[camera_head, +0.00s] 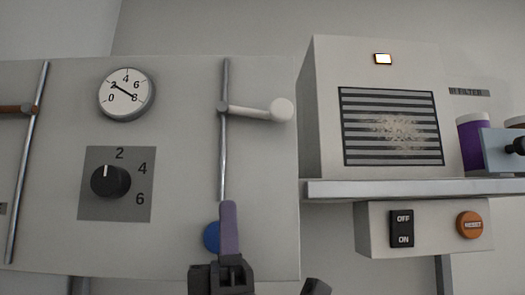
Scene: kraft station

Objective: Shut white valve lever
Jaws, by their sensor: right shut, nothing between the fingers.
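The white valve lever (262,109) is mounted on the right-hand vertical metal pipe (223,155) of the grey panel. It sticks out to the right, across the pipe, nearly level, with a round white knob at its end. My right gripper (229,212) is at the bottom middle, pointing up, with purple fingers shut and empty. It is below the lever in the picture and apart from it, and it covers the pipe's lower end. My left gripper is not in view.
A brown lever (16,109) sits on the left pipe (29,150). Between the pipes are a gauge (126,93) and a black dial (110,181). A blue round part (211,237) is beside my gripper. A vented box (390,125) stands on a shelf (410,188) at right, above a switch (402,228) and an orange button (469,225).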

